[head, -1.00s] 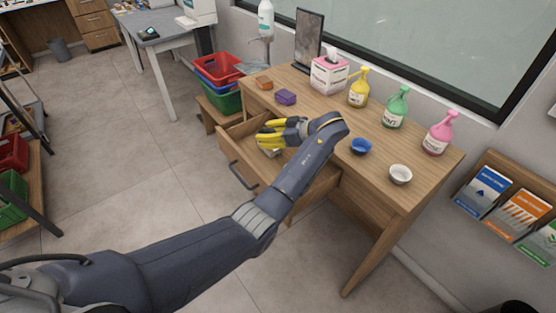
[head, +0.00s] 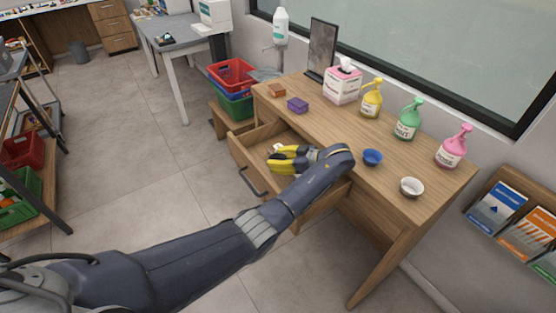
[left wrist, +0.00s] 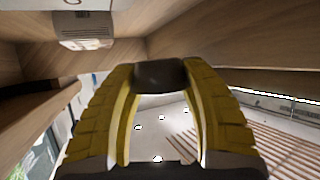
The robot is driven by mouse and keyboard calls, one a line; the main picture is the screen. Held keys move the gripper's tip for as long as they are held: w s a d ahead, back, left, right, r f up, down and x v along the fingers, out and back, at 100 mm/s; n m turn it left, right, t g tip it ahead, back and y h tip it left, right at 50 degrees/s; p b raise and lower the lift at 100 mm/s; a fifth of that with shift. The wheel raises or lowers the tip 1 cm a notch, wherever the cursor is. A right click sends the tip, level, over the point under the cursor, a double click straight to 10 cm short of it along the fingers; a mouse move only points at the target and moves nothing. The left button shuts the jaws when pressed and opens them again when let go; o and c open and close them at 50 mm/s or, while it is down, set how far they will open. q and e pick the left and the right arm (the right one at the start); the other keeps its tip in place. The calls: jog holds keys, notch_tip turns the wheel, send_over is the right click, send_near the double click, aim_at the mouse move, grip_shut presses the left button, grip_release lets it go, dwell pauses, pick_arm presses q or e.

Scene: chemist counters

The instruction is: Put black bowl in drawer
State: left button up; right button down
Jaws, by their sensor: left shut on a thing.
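The drawer (head: 243,168) of the wooden desk is pulled open. My left gripper (head: 283,159) reaches down into it from above, its yellow fingers inside the drawer walls. In the left wrist view its fingers (left wrist: 160,85) are shut on a dark, rounded thing at the fingertips, which looks like the black bowl (left wrist: 160,73). The head view does not show the bowl clearly; the fingers and arm hide it. My right gripper is in neither view.
A small white box (left wrist: 82,30) lies in the drawer near the fingers. A blue bowl (head: 372,157), a white bowl (head: 411,187), pump bottles (head: 409,120) and a tissue box (head: 342,84) stand on the desktop (head: 330,120). Red and green crates (head: 232,76) are beyond the drawer.

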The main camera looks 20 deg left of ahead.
pick_arm(q)
jog(key=shift+f, duration=0.55)
jog(key=o, duration=1.1)
jog(key=shift+r, duration=0.55)
jog(key=shift+v, duration=2.8)
